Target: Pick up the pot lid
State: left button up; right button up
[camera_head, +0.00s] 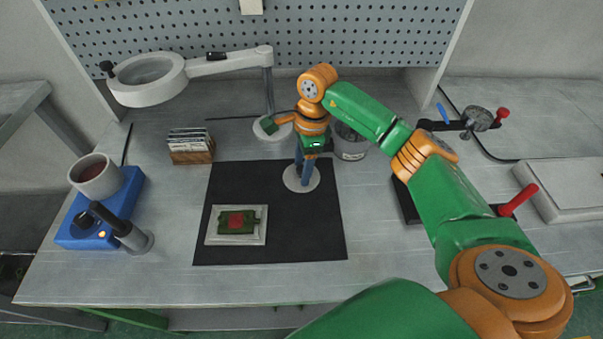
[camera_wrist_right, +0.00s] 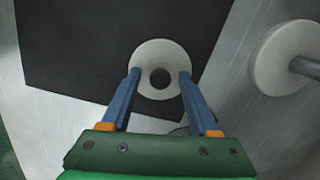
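The pot lid, a pale grey disc (camera_head: 290,182), lies on the black mat (camera_head: 225,185) near its right side. In the right wrist view the lid (camera_wrist_right: 162,47) has a dark round centre; I cannot tell whether it is a knob or a hole. My right gripper (camera_head: 304,182) points down over the lid. Its blue fingers are apart, one at each side of the lid's dark centre in the wrist view (camera_wrist_right: 160,74). Nothing is visibly clamped between them. An open pot (camera_head: 92,166) with dark red contents stands on a blue heater (camera_head: 126,198). My left gripper is not in view.
A magnifier lamp (camera_head: 145,80) stands behind the mat, its round base (camera_head: 266,130) close to my right gripper. A grey can (camera_head: 351,148) is partly behind my right arm. A framed green and red piece (camera_head: 236,224) lies front left on the mat. A card box (camera_head: 191,150) stands behind.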

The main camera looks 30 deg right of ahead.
grip_shut()
